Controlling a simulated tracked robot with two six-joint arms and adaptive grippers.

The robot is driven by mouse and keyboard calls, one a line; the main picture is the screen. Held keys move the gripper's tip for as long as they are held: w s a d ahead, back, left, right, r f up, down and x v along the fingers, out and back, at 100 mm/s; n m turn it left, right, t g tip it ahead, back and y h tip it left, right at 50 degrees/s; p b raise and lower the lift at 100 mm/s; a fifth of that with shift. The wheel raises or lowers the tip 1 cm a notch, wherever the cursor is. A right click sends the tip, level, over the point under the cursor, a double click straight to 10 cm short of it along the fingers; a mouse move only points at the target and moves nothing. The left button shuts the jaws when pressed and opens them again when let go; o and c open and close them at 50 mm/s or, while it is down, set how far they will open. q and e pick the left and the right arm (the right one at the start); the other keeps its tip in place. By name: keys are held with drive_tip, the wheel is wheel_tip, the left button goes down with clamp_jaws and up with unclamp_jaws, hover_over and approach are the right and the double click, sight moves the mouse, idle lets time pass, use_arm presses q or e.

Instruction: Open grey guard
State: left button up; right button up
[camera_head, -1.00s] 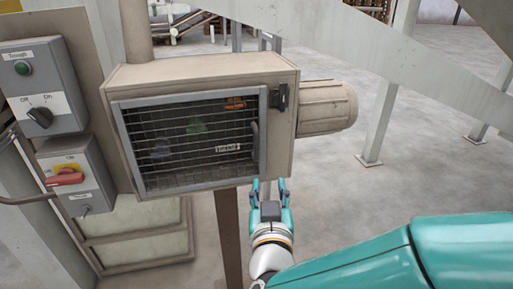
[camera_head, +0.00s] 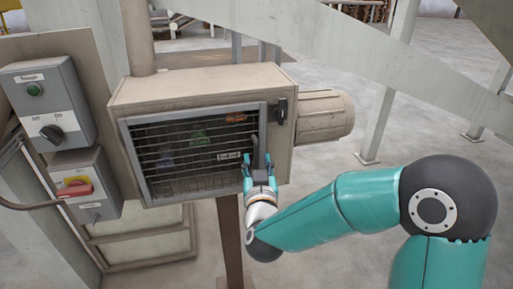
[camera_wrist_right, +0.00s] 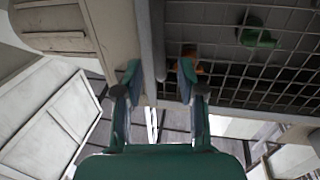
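The grey guard (camera_head: 195,113) is a framed wire-mesh door on the front of a beige box, and it looks shut. A dark handle (camera_head: 255,146) stands near its right edge, and a black latch (camera_head: 281,108) sits on the box beside the top right corner. My right gripper (camera_head: 259,160) is at the lower part of the handle with its fingers apart. In the right wrist view its fingertips (camera_wrist_right: 160,75) stand on either side of a grey upright bar (camera_wrist_right: 158,40); contact is not clear. My left gripper is out of view.
A control box with a black knob (camera_head: 51,132) and one with a red switch (camera_head: 78,190) are at the left. A beige cylindrical motor (camera_head: 325,115) juts from the box's right side. A post (camera_head: 230,240) stands below; open floor lies to the right.

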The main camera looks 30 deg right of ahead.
sight(257, 154)
drive_tip(key=shift+p+x, duration=0.4)
drive_tip(key=shift+x, duration=1.7)
drive_tip(key=shift+c, duration=0.2)
clamp_jaws()
